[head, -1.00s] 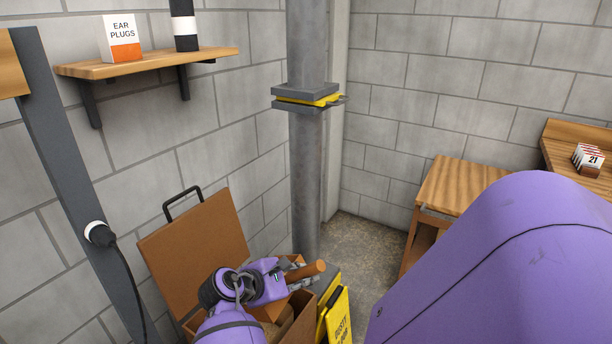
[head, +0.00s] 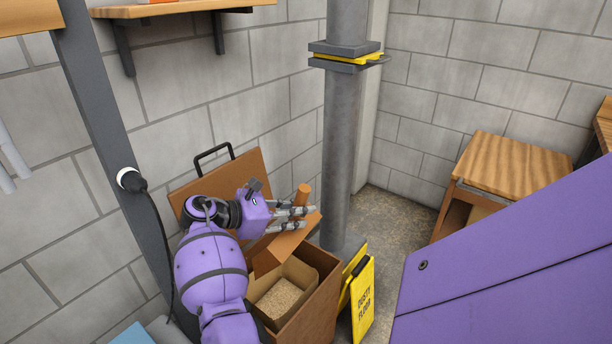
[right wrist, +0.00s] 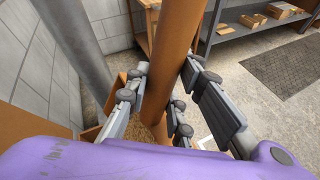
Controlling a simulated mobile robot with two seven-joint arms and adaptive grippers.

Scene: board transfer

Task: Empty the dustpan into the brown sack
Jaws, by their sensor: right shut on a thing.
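My right gripper (head: 300,216) is shut on the round orange-brown handle of the dustpan (head: 285,243). In the right wrist view the fingers (right wrist: 165,88) close around the handle (right wrist: 173,45). In the head view the handle points up and the pan hangs tilted over the back edge of an open brown bin. The brown sack (head: 301,269) appears as a squarish open liner in this bin, with tan granules inside. The pan's inside is hidden, so I cannot tell what it holds. My left gripper is not in view.
The brown bin (head: 312,318) has its lid (head: 240,172) raised against the block wall. A yellow floor sign (head: 362,300) stands right of it. A grey pipe (head: 345,150) rises close behind. A wooden table (head: 510,165) stands at the right.

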